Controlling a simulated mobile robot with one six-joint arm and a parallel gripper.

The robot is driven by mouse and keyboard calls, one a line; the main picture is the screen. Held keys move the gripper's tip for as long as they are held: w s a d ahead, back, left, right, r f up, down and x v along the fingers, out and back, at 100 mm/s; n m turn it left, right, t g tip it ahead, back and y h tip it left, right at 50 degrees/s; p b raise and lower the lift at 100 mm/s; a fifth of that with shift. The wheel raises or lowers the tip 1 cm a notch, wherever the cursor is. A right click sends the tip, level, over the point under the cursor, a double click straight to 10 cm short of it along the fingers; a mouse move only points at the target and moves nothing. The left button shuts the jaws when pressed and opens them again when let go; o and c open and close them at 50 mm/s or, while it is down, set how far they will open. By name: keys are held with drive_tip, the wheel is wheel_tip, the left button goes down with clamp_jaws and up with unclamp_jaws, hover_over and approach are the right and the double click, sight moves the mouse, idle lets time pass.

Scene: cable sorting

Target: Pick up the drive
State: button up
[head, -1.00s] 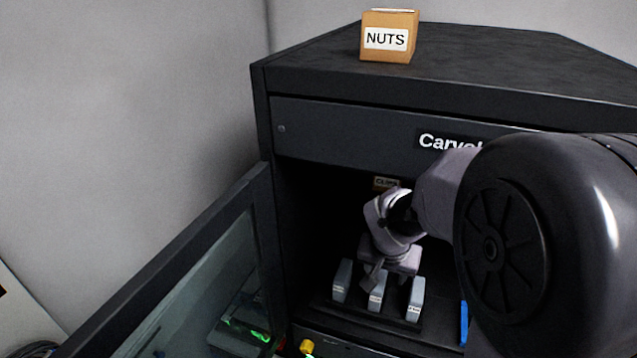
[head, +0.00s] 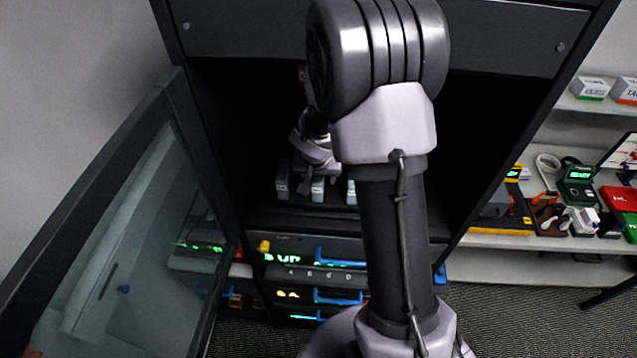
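Three grey upright drives stand in a row inside the dark cabinet: a left one (head: 282,186), a middle one (head: 318,189) and a right one (head: 351,192), partly hidden by my arm. My gripper (head: 308,176) is inside the cabinet, at the tops of the left and middle drives. Its fingers are small and dark here. I cannot tell whether they touch a drive or are open or shut.
The glass cabinet door (head: 130,220) stands open at the left. Below the drives are units with green displays and blue handles (head: 340,262). Shelves with devices and small boxes (head: 590,88) are at the right.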

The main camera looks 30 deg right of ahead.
clamp_jaws()
drive_tip(key=shift+r, duration=0.15)
drive_tip(key=shift+r, duration=0.35)
drive_tip(key=v, duration=0.2)
drive_tip(key=shift+a+r, duration=0.1)
drive_tip(key=shift+r, duration=0.25)
drive_tip(key=s+a+r+b, duration=0.3)
drive_tip(key=s+a+r, duration=0.2)
drive_tip(key=s+a, duration=0.4)
drive_tip(key=shift+s, duration=1.55)
drive_tip(key=shift+a, duration=0.1)
